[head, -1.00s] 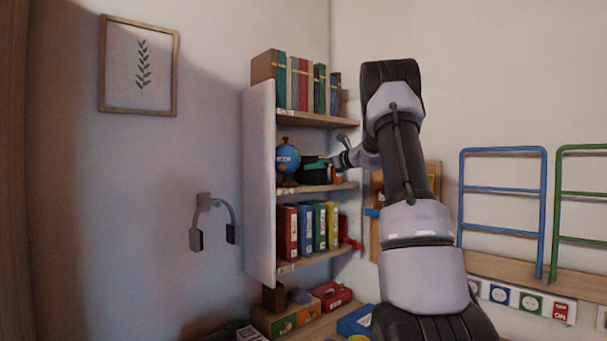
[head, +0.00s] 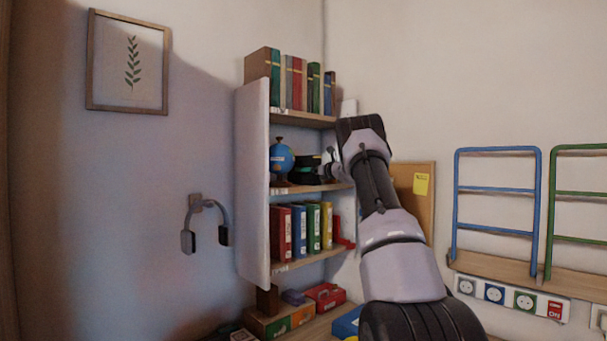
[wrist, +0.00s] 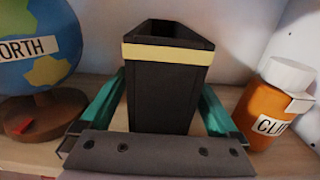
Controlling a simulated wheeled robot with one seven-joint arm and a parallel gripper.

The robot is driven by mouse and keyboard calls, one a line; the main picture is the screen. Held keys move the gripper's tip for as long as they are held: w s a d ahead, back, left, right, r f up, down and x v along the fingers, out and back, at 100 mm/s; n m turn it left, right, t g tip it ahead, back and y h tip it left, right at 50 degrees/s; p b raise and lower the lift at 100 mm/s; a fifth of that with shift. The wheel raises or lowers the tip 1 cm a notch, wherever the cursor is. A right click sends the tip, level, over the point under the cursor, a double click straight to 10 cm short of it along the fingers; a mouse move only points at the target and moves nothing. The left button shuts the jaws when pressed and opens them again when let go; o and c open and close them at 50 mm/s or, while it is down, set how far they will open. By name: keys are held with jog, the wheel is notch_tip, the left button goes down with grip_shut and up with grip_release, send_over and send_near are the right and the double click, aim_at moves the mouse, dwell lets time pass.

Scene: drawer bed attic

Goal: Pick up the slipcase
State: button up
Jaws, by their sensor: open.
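The slipcase (wrist: 165,85) is a black, open-topped box with a pale yellow band near its top. It stands upright on a wooden shelf in the wrist view. My gripper (wrist: 163,98) is open, with one green finger on each side of the slipcase. Whether the fingers touch its sides cannot be told. The lower front of the slipcase is hidden by the grey gripper body. In the head view, the slipcase (head: 303,177) is a small dark shape on the middle shelf, partly hidden by my gripper.
A globe (wrist: 38,50) on a wooden base stands close left of the slipcase. An orange bottle (wrist: 268,105) with a white cap stands close right. Books (head: 300,85) fill the shelf above and binders (head: 305,228) the one below. A white side panel (head: 252,185) bounds the shelves' left.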

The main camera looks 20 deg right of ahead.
jog(key=shift+x, duration=1.15)
grip_shut()
